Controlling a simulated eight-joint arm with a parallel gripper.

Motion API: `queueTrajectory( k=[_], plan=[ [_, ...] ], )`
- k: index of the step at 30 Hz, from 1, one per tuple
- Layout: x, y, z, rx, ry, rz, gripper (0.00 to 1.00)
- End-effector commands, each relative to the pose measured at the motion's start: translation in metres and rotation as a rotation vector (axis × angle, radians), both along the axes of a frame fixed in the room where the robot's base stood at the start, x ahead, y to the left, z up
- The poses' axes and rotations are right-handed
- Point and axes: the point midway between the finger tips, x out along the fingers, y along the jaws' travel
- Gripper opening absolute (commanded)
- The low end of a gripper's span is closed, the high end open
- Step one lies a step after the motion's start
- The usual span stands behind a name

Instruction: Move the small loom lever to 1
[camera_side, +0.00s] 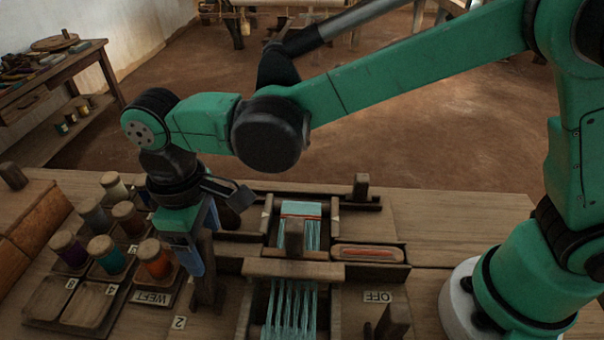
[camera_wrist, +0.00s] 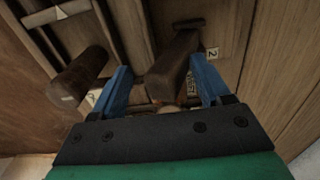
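The small loom lever (camera_side: 207,275) is an upright wooden post beside the label 2 (camera_side: 179,322) in the side view. In the wrist view the lever (camera_wrist: 172,68) stands between my two blue fingers, and the label 2 (camera_wrist: 212,53) lies near its foot. My gripper (camera_wrist: 165,88) is open around the lever, with a visible gap on the left; contact on the right is unclear. In the side view my gripper (camera_side: 203,245) points down at the lever's upper part. A second label is partly hidden by the left finger, its figure unreadable.
Another wooden peg (camera_wrist: 78,78) stands left of my fingers. Spools in a tray, including an orange one (camera_side: 154,259), stand close on the left in the side view. The loom frame (camera_side: 295,270) with pale threads lies to the right; an OFF label (camera_side: 377,297) is beyond it.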

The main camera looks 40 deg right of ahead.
Motion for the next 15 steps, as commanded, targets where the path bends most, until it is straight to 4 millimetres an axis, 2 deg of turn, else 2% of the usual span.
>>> queueTrajectory(
  k=[15],
  plan=[
    [0.0,0.0,0.049,0.001,0.001,0.001,0.66]
  ],
)
